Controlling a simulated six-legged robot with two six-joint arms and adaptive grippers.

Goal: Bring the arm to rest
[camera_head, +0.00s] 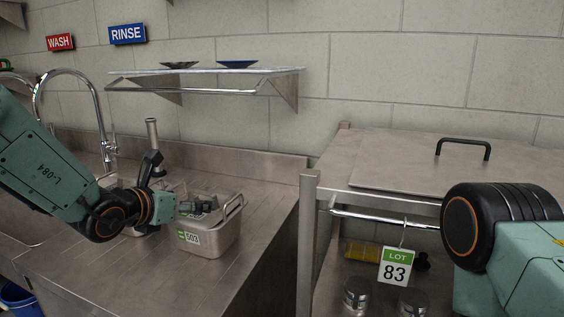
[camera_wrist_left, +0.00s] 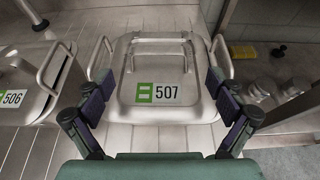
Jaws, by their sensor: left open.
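My left arm (camera_head: 50,165) reaches in from the left over the steel counter. My left gripper (camera_head: 200,206) is open at a lidded steel container (camera_head: 215,240) with a green and white label. In the left wrist view the open fingers of my gripper (camera_wrist_left: 160,98) stand apart on either side of the container's lid (camera_wrist_left: 158,75), which is labelled 507. Nothing is seen held; whether a finger touches the container I cannot tell. My right arm (camera_head: 510,250) shows at the lower right; its gripper is out of view.
Another container (camera_wrist_left: 15,95), labelled 506, stands left of 507 in the wrist view. A tap (camera_head: 70,75) rises behind my left arm. A wall shelf (camera_head: 205,78) holds two dishes. A steel unit (camera_head: 390,160) with a LOT 83 tag (camera_head: 396,268) stands right, across a gap.

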